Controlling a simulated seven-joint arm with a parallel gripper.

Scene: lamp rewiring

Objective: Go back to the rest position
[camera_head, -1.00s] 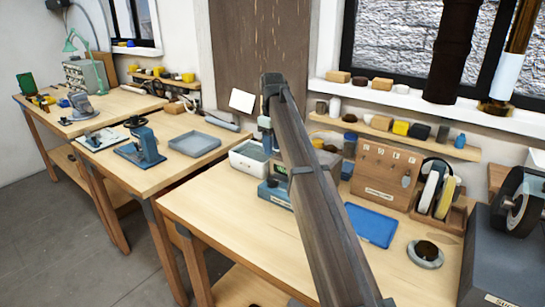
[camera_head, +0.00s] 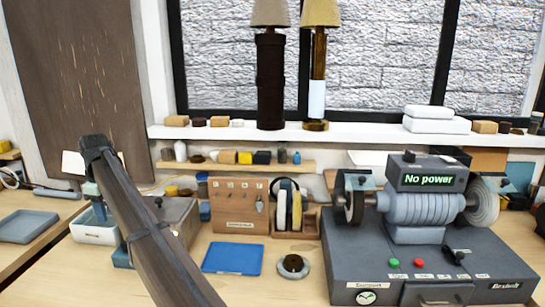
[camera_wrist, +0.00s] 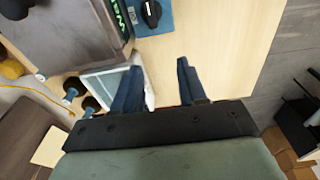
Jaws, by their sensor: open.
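My gripper shows in the wrist view (camera_wrist: 160,88) with its two dark blue fingers apart and nothing between them. Bare light wood of the bench shows beyond the fingertips. A white tray (camera_wrist: 98,82) lies below, partly covered by the left finger. In the head view my arm crosses the lower left, and its end is over the left part of the bench near the white tray (camera_head: 92,228).
A bench grinder (camera_head: 420,215) with a "No power" display stands at right. A blue mat (camera_head: 232,258), a round dark-topped dish (camera_head: 293,266) and a wooden key board (camera_head: 238,205) are on the bench. Two lamps (camera_head: 270,80) (camera_head: 318,80) stand on the sill. Bare bench lies around the mat.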

